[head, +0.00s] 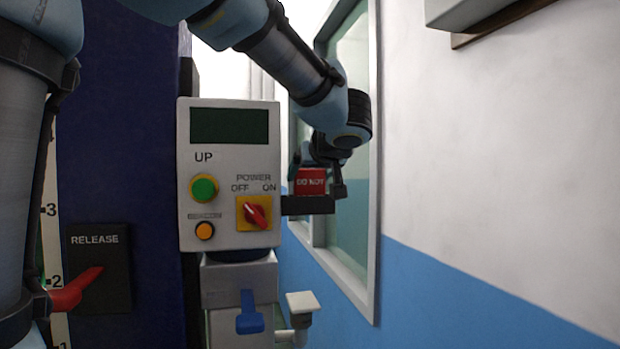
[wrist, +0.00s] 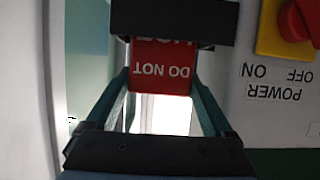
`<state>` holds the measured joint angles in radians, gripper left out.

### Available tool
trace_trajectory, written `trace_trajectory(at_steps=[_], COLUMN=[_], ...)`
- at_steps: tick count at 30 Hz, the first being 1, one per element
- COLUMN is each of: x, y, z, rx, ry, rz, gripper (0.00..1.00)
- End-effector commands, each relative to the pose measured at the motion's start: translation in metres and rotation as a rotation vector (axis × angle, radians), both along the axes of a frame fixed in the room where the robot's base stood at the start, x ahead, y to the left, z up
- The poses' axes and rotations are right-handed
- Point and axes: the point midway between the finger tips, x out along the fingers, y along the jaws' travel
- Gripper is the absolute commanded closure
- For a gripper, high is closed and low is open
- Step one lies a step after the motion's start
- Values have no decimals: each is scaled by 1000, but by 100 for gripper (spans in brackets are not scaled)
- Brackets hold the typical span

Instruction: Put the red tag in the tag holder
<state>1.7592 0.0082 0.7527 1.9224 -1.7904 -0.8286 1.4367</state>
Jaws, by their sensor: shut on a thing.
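The red tag (head: 311,182) with white "DO NOT" lettering is upright beside the control box. It also shows upside down in the wrist view (wrist: 160,78). My gripper (wrist: 160,70) is shut on it, with one finger along each side edge. The black tag holder (head: 307,205) juts from the right side of the box, and in the wrist view it is the dark bar (wrist: 172,20) across the top. The tag's lower part, with a second line of lettering, is partly hidden by the holder. I cannot tell whether its bottom rests on the holder's floor.
The control box (head: 228,132) carries a red power switch (head: 256,213), a green button (head: 204,188) and an orange button (head: 205,231). A window (head: 352,150) and wall are close on the right. A red release lever (head: 76,288) is at lower left.

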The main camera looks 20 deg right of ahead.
Motion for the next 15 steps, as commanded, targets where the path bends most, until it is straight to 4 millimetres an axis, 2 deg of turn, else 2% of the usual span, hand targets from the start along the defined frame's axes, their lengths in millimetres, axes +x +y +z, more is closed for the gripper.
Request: trace_trajectory(at_steps=[12, 13, 15], x=[0, 0, 0], y=[1, 1, 0], z=[-6, -6, -6], rx=[1, 0, 0], ry=[-1, 0, -1], rz=[1, 1, 0], gripper=[68, 12, 4])
